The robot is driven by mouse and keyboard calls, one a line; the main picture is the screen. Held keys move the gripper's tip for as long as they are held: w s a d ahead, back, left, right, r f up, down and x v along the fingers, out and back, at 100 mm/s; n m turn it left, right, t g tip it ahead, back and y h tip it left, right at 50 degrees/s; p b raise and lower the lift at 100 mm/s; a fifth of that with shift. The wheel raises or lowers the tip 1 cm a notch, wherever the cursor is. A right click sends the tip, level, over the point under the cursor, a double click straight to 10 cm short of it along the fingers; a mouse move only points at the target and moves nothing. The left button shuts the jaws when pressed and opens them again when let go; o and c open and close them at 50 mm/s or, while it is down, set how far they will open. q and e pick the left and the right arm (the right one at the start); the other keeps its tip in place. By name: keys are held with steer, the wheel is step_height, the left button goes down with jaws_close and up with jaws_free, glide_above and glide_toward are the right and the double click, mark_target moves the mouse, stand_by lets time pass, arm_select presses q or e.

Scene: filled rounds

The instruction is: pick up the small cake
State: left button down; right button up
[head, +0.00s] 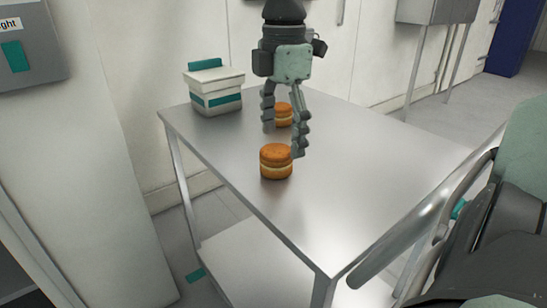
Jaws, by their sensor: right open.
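Two round, brown filled cakes with a pale middle layer are on the metal table. The nearer cake (275,163) looks larger. The farther cake (284,116) looks smaller and shows between the fingers of my right gripper (284,141), which partly hide it. My right gripper is open and points down over the table. Its right fingertip appears beside the upper right edge of the nearer cake. I cannot tell whether the fingers touch either cake. My left gripper is out of view.
A white and teal box (217,103) stands at the table's far left corner. The metal table (345,190) is bare on its right and near parts. A curved metal rail (410,229) runs close by the right side. A wall stands behind the table.

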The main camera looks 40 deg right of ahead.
mark_target(278, 148)
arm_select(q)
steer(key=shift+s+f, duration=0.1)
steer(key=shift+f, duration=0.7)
arm_select(e)
steer(key=shift+w+a+f, duration=0.1)
steer(key=shift+w+f, duration=0.1)
steer(key=shift+f, duration=1)
steer(key=shift+w+f, duration=0.2)
steer(key=shift+f, duration=0.95)
steer(key=c, duration=0.9)
